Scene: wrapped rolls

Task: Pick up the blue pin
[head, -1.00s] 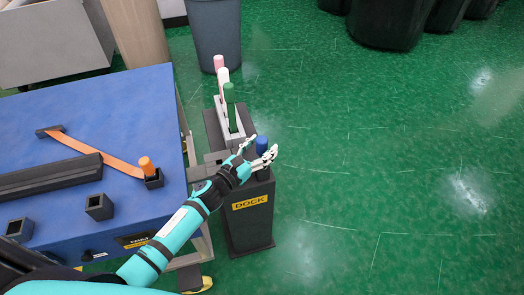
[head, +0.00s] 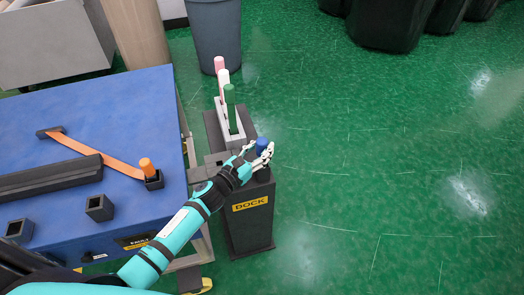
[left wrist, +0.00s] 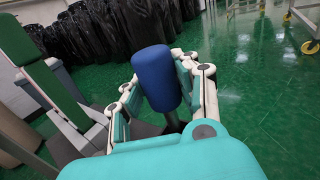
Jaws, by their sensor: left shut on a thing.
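The blue pin (head: 262,146) stands upright at the near end of the dark dock (head: 247,222), which carries a yellow DOCK label. My left gripper (head: 256,152) is shut on the blue pin, with its fingers on both sides of it. In the left wrist view the blue pin (left wrist: 157,77) shows between the fingers of my left gripper (left wrist: 160,90). The pin's lower end is partly hidden by the gripper. My right gripper is not in view.

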